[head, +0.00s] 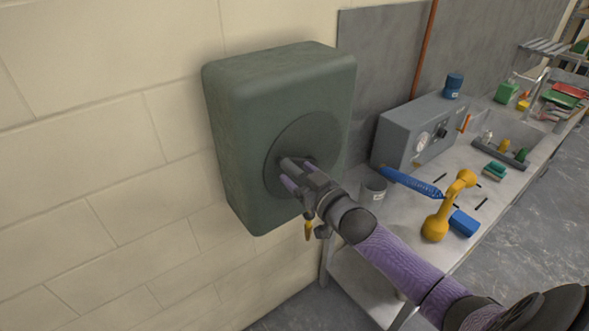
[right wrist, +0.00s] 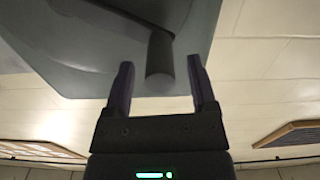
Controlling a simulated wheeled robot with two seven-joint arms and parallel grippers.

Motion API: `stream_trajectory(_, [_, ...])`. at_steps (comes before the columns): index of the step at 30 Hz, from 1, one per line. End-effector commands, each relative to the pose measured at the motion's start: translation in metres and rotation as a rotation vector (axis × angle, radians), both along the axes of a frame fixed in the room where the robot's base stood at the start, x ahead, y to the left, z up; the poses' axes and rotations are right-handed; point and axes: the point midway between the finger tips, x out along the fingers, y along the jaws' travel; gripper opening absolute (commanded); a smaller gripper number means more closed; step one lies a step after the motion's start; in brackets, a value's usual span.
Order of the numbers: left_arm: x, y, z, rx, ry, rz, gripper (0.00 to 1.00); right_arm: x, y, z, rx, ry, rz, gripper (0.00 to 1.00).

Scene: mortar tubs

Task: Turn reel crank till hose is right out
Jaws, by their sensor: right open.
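The hose reel (head: 228,140) is a grey-green box mounted on the wall, with a round dark disc (head: 290,135) on its front. My right gripper (head: 288,172) is in front of this disc. In the right wrist view, the crank handle (right wrist: 160,55) is a dark grip standing between the two spread fingers of my right gripper (right wrist: 159,66). Gaps show on both sides, so the gripper is open around the handle. A small yellow-orange nozzle (head: 308,231) hangs below the reel. No length of hose is clearly visible. My left gripper is out of view.
A metal bench (head: 405,208) runs along the wall to the right. The wall left of the reel is bare.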

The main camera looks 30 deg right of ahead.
Motion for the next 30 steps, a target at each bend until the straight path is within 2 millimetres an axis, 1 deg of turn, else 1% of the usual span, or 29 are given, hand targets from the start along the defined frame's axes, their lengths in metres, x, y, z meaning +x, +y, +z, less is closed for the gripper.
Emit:
stream_trajectory(1, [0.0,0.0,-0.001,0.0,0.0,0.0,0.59,0.007,0.001,0.0,0.001,0.0,0.0,0.73])
stream_trajectory(3, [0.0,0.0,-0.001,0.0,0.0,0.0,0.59,0.014,0.001,0.0,0.0,0.0,0.0,0.73])
stream_trajectory(6, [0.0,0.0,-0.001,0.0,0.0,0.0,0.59,0.019,0.002,0.0,0.0,0.0,0.0,0.73])
stream_trajectory(13, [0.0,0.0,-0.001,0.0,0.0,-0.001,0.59,0.02,0.002,-0.001,-0.001,0.001,0.0,0.73])
stream_trajectory(14, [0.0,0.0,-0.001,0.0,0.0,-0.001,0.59,0.02,0.002,-0.001,-0.001,0.001,0.0,0.71])
stream_trajectory(15, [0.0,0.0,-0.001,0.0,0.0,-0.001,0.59,0.02,0.002,-0.001,-0.001,0.001,0.0,0.62])
stream_trajectory(17, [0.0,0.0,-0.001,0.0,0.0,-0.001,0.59,0.02,0.002,-0.001,-0.001,0.001,0.0,0.49])
stream_trajectory(18, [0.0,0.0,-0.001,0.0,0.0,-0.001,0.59,0.019,0.002,-0.001,-0.001,0.001,0.0,0.41])
stream_trajectory(24, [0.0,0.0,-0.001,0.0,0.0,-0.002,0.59,0.019,0.002,-0.001,-0.001,0.002,0.0,0.0])
stream_trajectory(30, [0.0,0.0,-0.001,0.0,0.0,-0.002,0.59,0.019,0.002,-0.001,-0.001,0.002,0.0,0.0])
